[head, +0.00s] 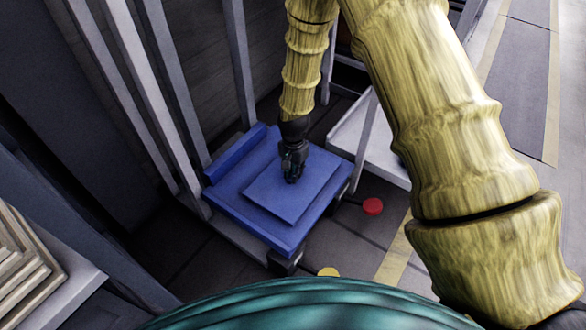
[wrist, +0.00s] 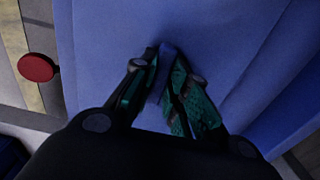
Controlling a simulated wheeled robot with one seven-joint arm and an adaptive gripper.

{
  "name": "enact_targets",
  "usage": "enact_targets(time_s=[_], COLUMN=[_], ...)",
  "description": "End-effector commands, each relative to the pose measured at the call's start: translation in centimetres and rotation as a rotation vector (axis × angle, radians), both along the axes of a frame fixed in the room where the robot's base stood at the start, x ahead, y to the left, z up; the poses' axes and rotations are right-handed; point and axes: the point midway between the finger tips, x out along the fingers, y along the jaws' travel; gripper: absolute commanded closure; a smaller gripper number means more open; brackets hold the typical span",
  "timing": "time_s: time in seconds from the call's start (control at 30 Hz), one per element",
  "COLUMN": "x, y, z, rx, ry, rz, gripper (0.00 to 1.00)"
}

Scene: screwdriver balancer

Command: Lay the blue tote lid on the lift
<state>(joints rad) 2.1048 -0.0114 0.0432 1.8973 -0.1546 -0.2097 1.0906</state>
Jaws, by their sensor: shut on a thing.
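The blue tote lid (head: 264,192) is a flat square panel over the platform of the blue lift (head: 232,207) in the head view. It looks flat and within the platform's edges; I cannot tell whether it rests on it or hovers just above. My gripper (head: 292,174) points down at the lid's middle. In the wrist view my gripper (wrist: 168,82) is shut on a small blue upright grip (wrist: 165,62) of the lid. The fingers hide part of the lid's middle.
Grey upright posts (head: 150,90) stand left of and behind the lift. A red round knob (head: 373,206) sticks out at its right, and a yellow disc (head: 328,272) shows in front. A pale tray-like surface (head: 372,142) stands at the right. Beige stacked pieces (head: 22,262) lie at far left.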

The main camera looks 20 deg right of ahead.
Motion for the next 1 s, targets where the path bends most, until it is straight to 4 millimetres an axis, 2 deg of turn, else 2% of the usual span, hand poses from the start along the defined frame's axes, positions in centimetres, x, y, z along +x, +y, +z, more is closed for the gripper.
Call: enact_targets(time_s=[0.23, 0.27, 0.37, 0.4, 0.77, 1.0], x=[0.0, 0.0, 0.0, 0.0, 0.0, 0.1], y=[0.0, 0.0, 0.0, 0.0, 0.0, 0.0], z=[-0.1, -0.1, -0.1, -0.1, 0.2, 2.8], rx=[0.0, 0.0, 0.0, 0.0, 0.0, 0.0], ry=[0.0, 0.0, 0.0, 0.0, 0.0, -0.002], rz=[0.0, 0.0, -0.001, -0.001, -0.001, -0.002], gripper=[1.0, 0.81, 0.62, 0.59, 0.59, 0.59])
